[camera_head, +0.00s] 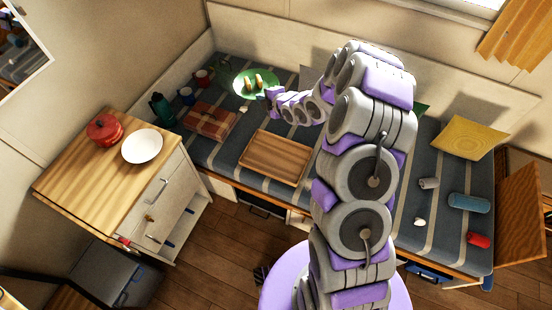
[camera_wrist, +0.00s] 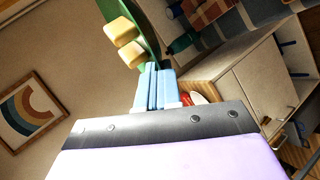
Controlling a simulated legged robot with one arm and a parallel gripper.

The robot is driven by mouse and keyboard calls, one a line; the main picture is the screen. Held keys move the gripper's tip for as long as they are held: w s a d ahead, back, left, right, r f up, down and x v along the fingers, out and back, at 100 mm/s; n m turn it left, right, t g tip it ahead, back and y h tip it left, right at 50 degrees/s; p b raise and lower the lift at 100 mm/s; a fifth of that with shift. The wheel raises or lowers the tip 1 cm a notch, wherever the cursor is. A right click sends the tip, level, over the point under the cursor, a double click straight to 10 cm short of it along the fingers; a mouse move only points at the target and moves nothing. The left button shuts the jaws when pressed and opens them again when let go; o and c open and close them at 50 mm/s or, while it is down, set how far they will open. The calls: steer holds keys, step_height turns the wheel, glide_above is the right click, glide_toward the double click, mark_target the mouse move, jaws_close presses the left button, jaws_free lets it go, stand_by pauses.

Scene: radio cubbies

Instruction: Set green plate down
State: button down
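The green plate (camera_head: 250,92) is at the back left of the striped bench, with small yellowish pieces (camera_head: 258,78) on it. My gripper (camera_head: 272,93) is at the plate's right edge. In the wrist view, its light blue fingers (camera_wrist: 155,88) are close together on the edge of the green plate (camera_wrist: 152,38), which looks tilted there only because the camera is rolled. Two yellow blocks (camera_wrist: 131,55) show on the plate. I cannot tell whether the plate's underside touches anything.
The striped bench (camera_head: 345,187) holds a wooden tray (camera_head: 262,170), a plaid bundle (camera_head: 210,121), mugs (camera_head: 187,96) and a green bottle (camera_head: 161,110). A wooden-topped cabinet (camera_head: 85,180) carries a red pot (camera_head: 104,131) and white plate (camera_head: 142,146). A yellow cushion (camera_head: 468,138) lies right.

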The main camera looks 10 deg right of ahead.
steer(key=s+a+f+n+b, duration=0.1)
steer(key=s+a+f, duration=0.1)
steer(key=f, duration=0.8)
steer(key=s+a+f+b, duration=0.1)
steer(key=s+f, duration=0.1)
steer(key=f, duration=0.8)
steer(key=s+f+y+b, duration=0.1)
steer(key=s+f, duration=0.5)
steer(key=f, duration=0.4)
steer(key=s+f+b, duration=0.1)
steer(key=s+f, duration=0.5)
steer(key=f, duration=0.3)
steer(key=b, duration=0.3)
glide_above(278, 169)
steer(key=shift+s+a+f+n+g, duration=0.15)
steer(key=shift+f, duration=0.3)
steer(key=shift+s+a+f+n+g, duration=0.15)
steer(key=shift+f, duration=0.25)
steer(key=shift+w+d, duration=0.3)
steer(key=shift+d, duration=0.1)
steer(key=shift+w+d+f, duration=0.1)
steer(key=shift+d+f, duration=0.05)
steer(key=shift+f, duration=0.2)
steer(key=f+b, duration=0.1)
steer(key=f, duration=0.2)
steer(key=shift+a, duration=0.2)
